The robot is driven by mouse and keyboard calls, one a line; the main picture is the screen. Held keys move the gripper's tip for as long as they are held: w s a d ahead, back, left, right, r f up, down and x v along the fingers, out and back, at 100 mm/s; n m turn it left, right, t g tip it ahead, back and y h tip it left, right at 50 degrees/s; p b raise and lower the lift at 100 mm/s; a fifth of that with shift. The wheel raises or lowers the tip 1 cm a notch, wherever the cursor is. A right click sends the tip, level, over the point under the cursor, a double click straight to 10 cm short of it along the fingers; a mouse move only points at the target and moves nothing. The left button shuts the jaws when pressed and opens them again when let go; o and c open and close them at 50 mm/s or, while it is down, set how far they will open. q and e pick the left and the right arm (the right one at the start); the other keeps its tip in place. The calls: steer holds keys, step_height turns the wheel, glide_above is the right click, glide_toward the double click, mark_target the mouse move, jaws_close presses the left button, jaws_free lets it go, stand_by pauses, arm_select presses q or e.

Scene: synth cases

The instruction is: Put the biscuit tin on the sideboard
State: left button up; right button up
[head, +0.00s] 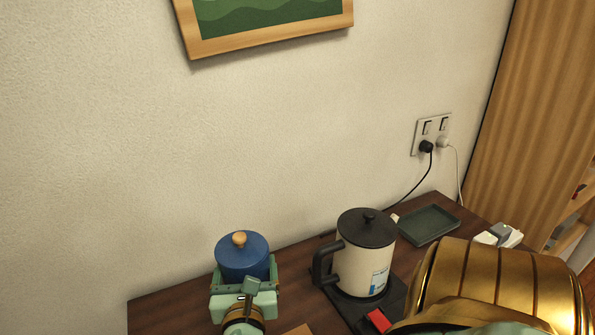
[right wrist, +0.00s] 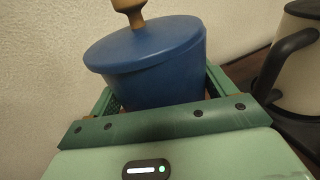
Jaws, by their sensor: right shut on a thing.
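The biscuit tin (head: 243,257) is a blue round tin with a lid and a light wooden knob. It is upright over the left part of the dark wooden sideboard (head: 165,311), close to the wall. My right gripper (head: 245,276) is shut on it, with one green finger on each side. In the right wrist view the tin (right wrist: 150,70) fills the space between the fingers. Its base is hidden behind the gripper, so I cannot tell whether it touches the sideboard. My left gripper is not in view.
A cream kettle (head: 364,268) with a black lid and handle stands on a black base right of the tin. A dark green tray (head: 429,225) lies behind it. Cords run to a wall socket (head: 432,134). A framed picture (head: 265,45) hangs above.

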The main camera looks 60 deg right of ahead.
steer(key=f+b, duration=0.1)
steer(key=f, duration=0.1)
steer(key=f+m+g+h, duration=0.1)
steer(key=f, duration=0.2)
steer(key=d+f+g+b, duration=0.1)
steer(key=f, duration=0.2)
steer(key=shift+m+b, duration=0.3)
steer(key=shift+b, duration=0.05)
step_height(320, 180, down, 4)
steer(key=shift+r+b, duration=0.1)
steer(key=shift+b, duration=0.6)
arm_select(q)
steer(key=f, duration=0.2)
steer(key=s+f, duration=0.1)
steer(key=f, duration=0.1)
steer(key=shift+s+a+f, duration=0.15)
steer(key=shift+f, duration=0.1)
arm_select(e)
steer(key=shift+r, duration=0.1)
steer(key=shift+s+f, duration=0.1)
steer(key=shift+f, duration=0.1)
steer(key=o, duration=1.1)
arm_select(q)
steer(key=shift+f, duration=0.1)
arm_select(e)
steer(key=shift+r, duration=0.1)
